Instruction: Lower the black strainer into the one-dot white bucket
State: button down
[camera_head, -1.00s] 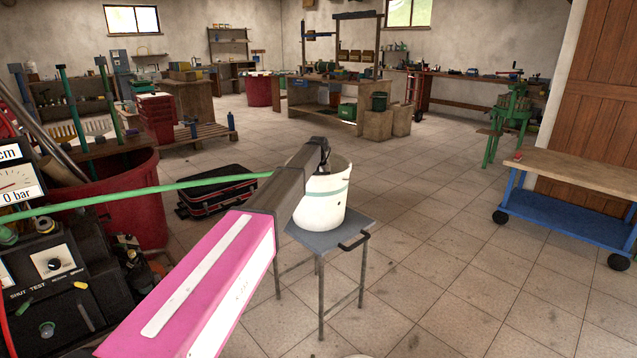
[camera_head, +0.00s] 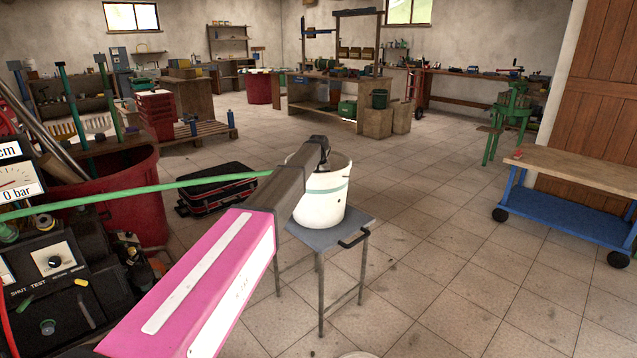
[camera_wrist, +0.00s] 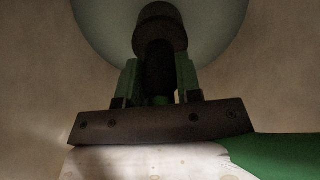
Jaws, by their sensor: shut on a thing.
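The white bucket (camera_head: 318,208) with a pale green band stands upright on a small grey table. A small dark dot shows low on its right side. My gripper is at the bucket's mouth in the head view, largely hidden by my own arm. In the wrist view, my gripper (camera_wrist: 158,82) has its green fingers shut on a dark, rounded part of the black strainer (camera_wrist: 161,30). The rest of the strainer is hidden. A pale round surface lies behind it, perhaps the bucket's bottom. How deep the strainer sits cannot be told.
The small grey table (camera_head: 325,238) has a black handle at its front right. A large red tub (camera_head: 120,205) stands at left, and a blue-framed cart (camera_head: 575,215) at right. Floor between table and cart is clear.

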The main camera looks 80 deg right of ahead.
jog(key=shift+f, duration=2.25)
dwell(1.4)
jog(key=c, duration=0.7)
grip_release()
jog(key=shift+r, duration=0.1)
notch_tip(320, 180, up, 11)
jog(key=shift+f, duration=0.2)
